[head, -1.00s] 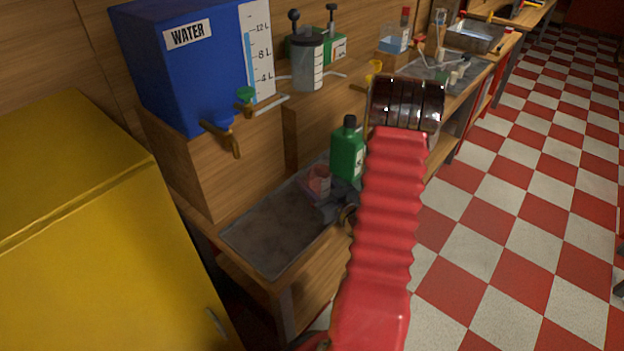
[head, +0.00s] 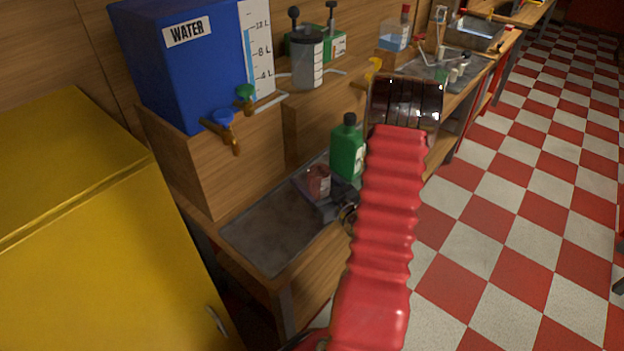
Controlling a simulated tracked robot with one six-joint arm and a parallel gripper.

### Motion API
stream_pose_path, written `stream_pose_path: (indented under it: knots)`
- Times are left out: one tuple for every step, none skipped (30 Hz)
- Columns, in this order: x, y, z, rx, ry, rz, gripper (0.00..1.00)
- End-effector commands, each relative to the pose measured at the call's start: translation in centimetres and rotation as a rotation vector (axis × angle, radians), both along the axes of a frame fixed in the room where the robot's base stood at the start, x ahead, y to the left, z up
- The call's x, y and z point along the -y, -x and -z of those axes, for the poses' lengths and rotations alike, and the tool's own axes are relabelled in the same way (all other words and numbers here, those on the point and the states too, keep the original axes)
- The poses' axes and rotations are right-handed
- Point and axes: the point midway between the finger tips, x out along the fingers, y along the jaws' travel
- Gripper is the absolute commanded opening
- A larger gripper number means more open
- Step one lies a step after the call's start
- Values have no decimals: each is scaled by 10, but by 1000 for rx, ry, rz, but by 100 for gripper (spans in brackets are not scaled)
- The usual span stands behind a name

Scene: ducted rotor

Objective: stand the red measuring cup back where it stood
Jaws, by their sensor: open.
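The red measuring cup (head: 319,181) is small, reddish and see-through, with a pale marked patch on its side. It looks upright on the grey worktop tray (head: 268,232), left of the green bottle (head: 346,152). A purplish edge shows beside and under it, but I cannot tell what it belongs to. My gripper (head: 328,204) is dark, low and right at the cup's near side. It is open, with the jaws partly hidden and blurred against the cup. I cannot tell whether they touch it. My red sleeved arm covers the area to the right.
A blue water tank (head: 178,75) with taps stands on a wooden block at the left. A yellow cabinet (head: 90,240) fills the left foreground. The tray's front left is bare.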

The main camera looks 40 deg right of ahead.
Motion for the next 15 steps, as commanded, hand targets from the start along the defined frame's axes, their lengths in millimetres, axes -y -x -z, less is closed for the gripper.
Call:
stream_pose_path:
  knots:
    - [0, 0, 0, 0, 0, 0, 68]
    - [0, 1, 0, 0, 0, 0, 68]
    - [0, 1, 0, 0, 0, 0, 68]
    - [0, 3, 0, -1, -1, 1, 68]
    - [0, 4, 0, -1, -1, 1, 68]
    - [0, 7, 0, -1, -1, 2, 68]
    - [0, 9, 0, -1, -1, 3, 68]
    - [-1, 11, 0, -1, -1, 3, 68]
    - [-1, 15, 0, -1, -1, 3, 68]
    - [-2, 19, 0, -1, -1, 2, 68]
    - [-2, 23, 0, -1, -2, 3, 68]
    - [-3, 28, 0, 0, -2, 4, 68]
    - [-4, 32, 0, 0, -2, 3, 68]
    - [-4, 36, 0, 0, -1, 4, 68]
    - [-5, 42, 0, -1, -1, 5, 68]
